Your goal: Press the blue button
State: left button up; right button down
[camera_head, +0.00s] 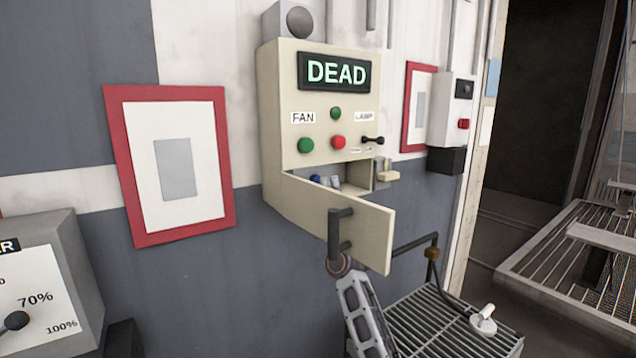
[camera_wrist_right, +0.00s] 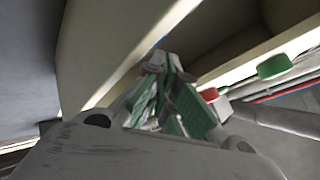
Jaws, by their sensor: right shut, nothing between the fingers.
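A cream control box (camera_head: 288,130) is on the wall, with its lower door (camera_head: 372,235) swung open and a recess (camera_head: 355,176) behind it. The blue button (camera_head: 316,179) is a small blue spot at the left of this recess. My right gripper (camera_head: 330,182) is largely hidden by the door; its grey tips show just right of the button. In the wrist view my right gripper (camera_wrist_right: 165,68) is shut and empty between cream panels. A sliver of blue (camera_wrist_right: 161,42) shows beyond its tips. I cannot tell whether they touch. My left gripper is not in view.
The box carries a DEAD display (camera_head: 335,72), a red button (camera_head: 339,142), a green button (camera_head: 306,146) and a black switch (camera_head: 373,140). The door's dark handle (camera_head: 340,230) sticks out. A slatted grey surface (camera_head: 450,325) lies below right.

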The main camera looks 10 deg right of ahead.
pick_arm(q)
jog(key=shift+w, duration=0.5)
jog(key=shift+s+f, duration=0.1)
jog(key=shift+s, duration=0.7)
pick_arm(e)
jog(key=shift+w+a, duration=0.15)
jog(key=shift+w, duration=0.25)
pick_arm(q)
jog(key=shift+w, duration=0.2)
pick_arm(e)
jog(key=shift+w, duration=0.1)
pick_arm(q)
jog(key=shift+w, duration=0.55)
